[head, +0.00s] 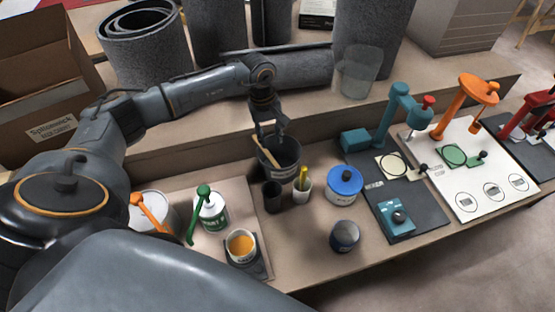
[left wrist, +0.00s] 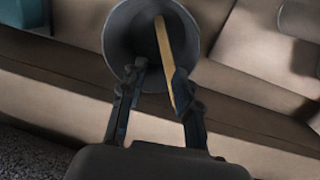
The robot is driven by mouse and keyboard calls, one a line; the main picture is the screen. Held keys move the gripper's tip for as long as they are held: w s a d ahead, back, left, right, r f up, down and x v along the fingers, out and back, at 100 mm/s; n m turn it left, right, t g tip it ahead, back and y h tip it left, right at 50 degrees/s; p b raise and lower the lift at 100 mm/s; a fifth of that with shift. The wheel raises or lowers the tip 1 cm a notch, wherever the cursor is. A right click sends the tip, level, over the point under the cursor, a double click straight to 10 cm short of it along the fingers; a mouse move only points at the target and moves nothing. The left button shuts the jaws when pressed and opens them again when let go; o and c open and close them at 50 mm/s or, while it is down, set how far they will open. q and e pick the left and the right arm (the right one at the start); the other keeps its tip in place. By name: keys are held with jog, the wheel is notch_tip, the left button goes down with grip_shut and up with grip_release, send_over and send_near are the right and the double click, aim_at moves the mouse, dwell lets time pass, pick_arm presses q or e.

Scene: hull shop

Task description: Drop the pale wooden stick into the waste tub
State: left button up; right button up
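The waste tub (head: 289,158) is a dark grey bucket with a label, upright on the bench; its round mouth also shows in the left wrist view (left wrist: 120,38). The pale wooden stick (head: 264,150) is slanted at the tub's mouth, one end sticking up over the rim. In the left wrist view the stick (left wrist: 163,48) runs across the tub's opening, its near end beside the right-hand finger. My left gripper (head: 271,132) is just above the tub, fingers apart, not closed on the stick. I cannot tell whether one finger touches it. My right gripper is out of view.
A dark cup (head: 272,197), a white cup with yellow sticks (head: 303,188) and a blue-lidded can (head: 344,186) stand close in front of the tub. Grey rolls (head: 300,68) lie behind. A teal stand (head: 385,125) is to the right. Bare bench shows at front.

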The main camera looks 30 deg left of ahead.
pick_arm(q)
notch_tip(320, 180, up, 11)
jog(key=a, duration=0.1)
jog(key=shift+s, duration=0.25)
dwell(0.3)
